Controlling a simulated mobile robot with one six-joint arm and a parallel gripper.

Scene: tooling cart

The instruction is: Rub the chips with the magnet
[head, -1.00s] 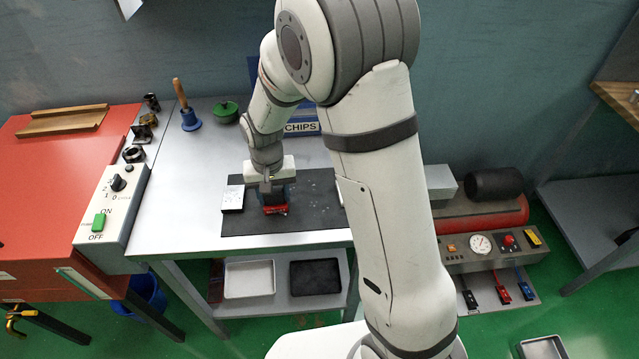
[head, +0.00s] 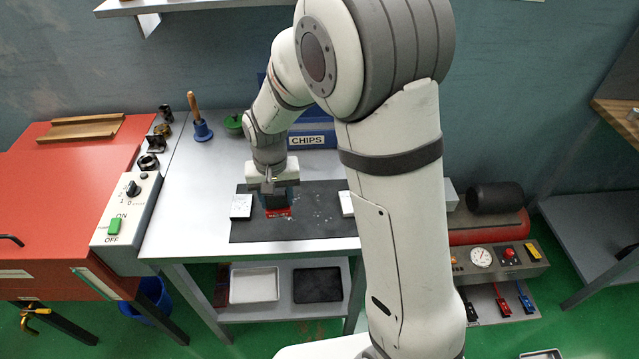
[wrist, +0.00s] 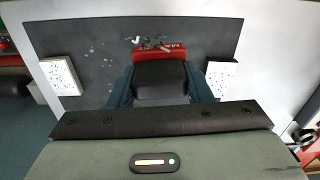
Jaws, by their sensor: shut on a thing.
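My gripper (head: 274,198) is shut on the magnet, low over the dark mat (head: 250,229). The magnet (head: 278,212) has a red end, partly hidden by the gripper in the head view. In the wrist view, the magnet (wrist: 172,53) shows red with part of a white label and a dark block between my fingers (wrist: 160,88). Small silvery chips (wrist: 146,43) are clustered at the magnet's far edge. More chips (wrist: 97,52) lie scattered on the mat, to the right of the magnet in the head view (head: 319,214). I cannot tell whether the magnet touches the mat.
White speckled blocks stand left (head: 241,206) and right (head: 346,203) of the magnet on the mat. A blue bin labelled CHIPS (head: 307,140) stands behind, partly hidden by my arm.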

